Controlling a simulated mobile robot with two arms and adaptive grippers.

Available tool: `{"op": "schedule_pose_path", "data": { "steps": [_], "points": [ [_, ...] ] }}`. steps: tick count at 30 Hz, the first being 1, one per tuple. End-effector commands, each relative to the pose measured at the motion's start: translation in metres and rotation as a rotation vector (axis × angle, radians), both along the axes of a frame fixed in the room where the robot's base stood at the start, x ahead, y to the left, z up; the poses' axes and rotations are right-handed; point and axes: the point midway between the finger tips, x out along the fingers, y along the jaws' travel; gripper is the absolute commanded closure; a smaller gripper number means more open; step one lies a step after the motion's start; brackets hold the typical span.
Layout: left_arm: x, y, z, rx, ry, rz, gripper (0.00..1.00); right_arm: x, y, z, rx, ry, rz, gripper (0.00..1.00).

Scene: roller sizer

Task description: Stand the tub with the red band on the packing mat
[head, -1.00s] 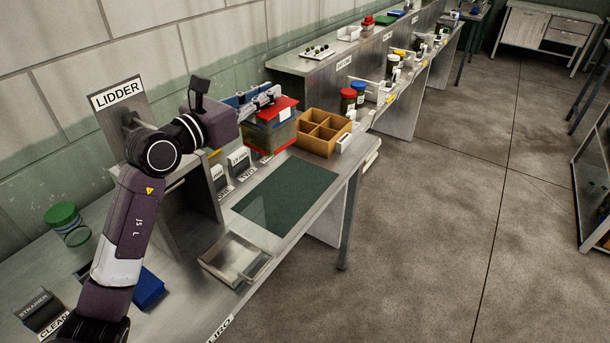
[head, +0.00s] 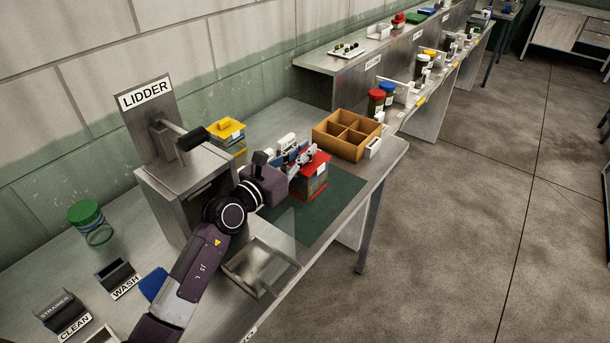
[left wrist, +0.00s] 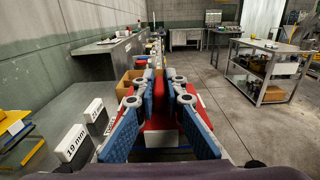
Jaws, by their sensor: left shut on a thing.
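The tub with the red band (head: 316,181) has a red lid, and a red edge shows near its base. My left gripper (head: 300,158) is shut on it near the top. In the head view the tub is upright over the dark green packing mat (head: 335,207), towards its back part. I cannot tell whether its base touches the mat. In the left wrist view the blue-padded fingers (left wrist: 160,90) close in front of the red lid (left wrist: 160,137), and they hide part of it. My right gripper is not in view.
A divided wooden box (head: 347,136) stands just behind the mat. A clear-sided metal tray (head: 262,272) lies in front of the mat. The mat's right part is bare.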

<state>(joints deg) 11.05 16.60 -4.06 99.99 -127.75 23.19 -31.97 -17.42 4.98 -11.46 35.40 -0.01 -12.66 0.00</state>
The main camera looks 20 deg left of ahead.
Motion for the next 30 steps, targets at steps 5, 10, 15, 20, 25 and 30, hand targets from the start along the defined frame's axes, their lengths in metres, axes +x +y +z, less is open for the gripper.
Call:
{"op": "schedule_pose_path", "data": {
  "steps": [5,10,15,20,25,30],
  "points": [
    [0.001,0.0,-0.024,0.0,-0.009,0.001,1.0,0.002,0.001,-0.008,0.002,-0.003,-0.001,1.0],
    [0.0,0.0,-0.034,0.0,-0.009,0.0,1.0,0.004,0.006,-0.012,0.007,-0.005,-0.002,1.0],
    [0.001,0.0,-0.061,0.001,-0.008,0.0,1.0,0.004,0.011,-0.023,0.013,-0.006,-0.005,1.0],
    [0.001,0.0,-0.071,0.0,-0.009,0.001,1.0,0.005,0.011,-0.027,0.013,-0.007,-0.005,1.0],
    [0.001,0.0,-0.07,-0.003,-0.011,0.002,1.0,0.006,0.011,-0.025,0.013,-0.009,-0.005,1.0],
    [0.001,0.0,-0.073,-0.002,-0.01,0.001,1.0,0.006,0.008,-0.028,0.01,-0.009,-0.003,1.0]
  ]
}}
